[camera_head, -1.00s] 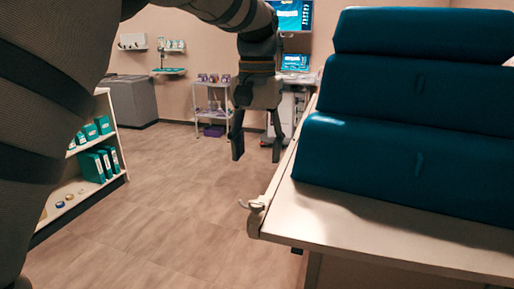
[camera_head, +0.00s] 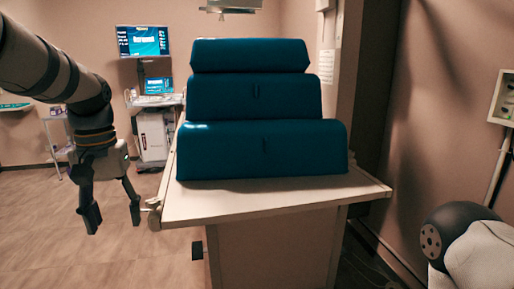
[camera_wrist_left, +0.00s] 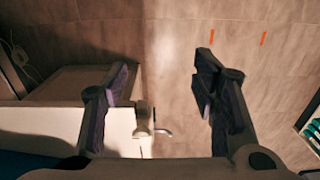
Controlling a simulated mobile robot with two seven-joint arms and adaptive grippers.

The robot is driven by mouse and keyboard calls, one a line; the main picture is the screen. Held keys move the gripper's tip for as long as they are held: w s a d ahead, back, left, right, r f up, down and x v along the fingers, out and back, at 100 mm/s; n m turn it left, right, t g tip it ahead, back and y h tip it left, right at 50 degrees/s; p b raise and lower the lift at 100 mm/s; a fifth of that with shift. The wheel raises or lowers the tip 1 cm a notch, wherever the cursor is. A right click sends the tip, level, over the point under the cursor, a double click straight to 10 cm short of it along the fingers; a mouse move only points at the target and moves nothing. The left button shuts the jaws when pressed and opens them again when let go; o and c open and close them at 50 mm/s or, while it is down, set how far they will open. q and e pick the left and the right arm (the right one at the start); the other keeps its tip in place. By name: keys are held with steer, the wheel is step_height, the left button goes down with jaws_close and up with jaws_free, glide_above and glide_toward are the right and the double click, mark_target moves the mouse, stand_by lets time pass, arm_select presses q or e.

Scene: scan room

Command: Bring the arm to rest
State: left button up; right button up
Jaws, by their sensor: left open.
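My left gripper (camera_head: 114,213) hangs fingers-down at the left of the head view, beside the left edge of the table. Its fingers are apart with nothing between them. In the left wrist view both fingers of the left gripper (camera_wrist_left: 165,95) are spread, with the floor and a corner of the table behind them. My left arm (camera_head: 50,75) comes in from the left edge, bent down at the wrist. My right gripper is not in view.
A pale table (camera_head: 270,205) bears several blue cushions (camera_head: 262,150) in a stepped stack. A hook-like fitting (camera_head: 153,212) sticks out at its left corner, close to the left gripper. A cart with a screen (camera_head: 143,42) stands behind. Floor (camera_head: 45,235) at the left is clear.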

arm_select(q)
step_height(320, 180, down, 14)
steer(key=s+d+f+m+g, duration=0.1)
steer(key=s+d+f, duration=0.1)
steer(key=s+f, duration=1.1)
steer(key=s, duration=0.5)
steer(key=s+d+f, duration=0.1)
steer(key=s+f, duration=0.3)
steer(key=s, duration=0.4)
steer(key=s+d+f+m, duration=0.1)
steer(key=s+f, duration=0.2)
steer(key=s, duration=0.5)
steer(key=shift+s+d+f, duration=0.25)
steer(key=shift+f, duration=0.15)
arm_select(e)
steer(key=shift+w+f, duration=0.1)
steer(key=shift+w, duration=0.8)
